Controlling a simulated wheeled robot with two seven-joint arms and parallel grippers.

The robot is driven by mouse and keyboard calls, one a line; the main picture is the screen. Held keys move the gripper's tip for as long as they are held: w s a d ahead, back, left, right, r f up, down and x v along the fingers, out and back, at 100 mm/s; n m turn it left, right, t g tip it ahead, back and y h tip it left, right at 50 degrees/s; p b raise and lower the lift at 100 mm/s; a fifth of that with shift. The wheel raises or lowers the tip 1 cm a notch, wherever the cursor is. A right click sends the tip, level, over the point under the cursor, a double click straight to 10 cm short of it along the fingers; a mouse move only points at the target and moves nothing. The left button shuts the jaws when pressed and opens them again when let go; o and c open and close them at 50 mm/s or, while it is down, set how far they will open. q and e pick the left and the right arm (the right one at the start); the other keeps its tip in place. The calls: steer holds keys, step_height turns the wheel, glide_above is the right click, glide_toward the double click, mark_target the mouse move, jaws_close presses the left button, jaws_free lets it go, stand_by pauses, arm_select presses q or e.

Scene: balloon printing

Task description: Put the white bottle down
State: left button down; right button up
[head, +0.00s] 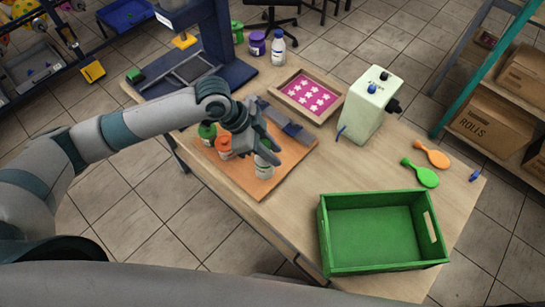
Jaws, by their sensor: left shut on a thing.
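My left gripper (268,152) reaches over the orange board (262,188) on the table. It is shut on a white bottle (264,171), which is upright near the board's front part. The gripper hides the bottle's upper part, and I cannot tell whether its base touches the board. Another white bottle with a blue cap (278,52) stands at the back of the table. My right gripper is not in view.
An orange bottle (224,148) and a green bottle (207,131) stand just left of the gripper. A green crate (381,268), a white box-shaped machine (368,108) and a framed pink screen (307,94) are to the right. The board's front corner is bare.

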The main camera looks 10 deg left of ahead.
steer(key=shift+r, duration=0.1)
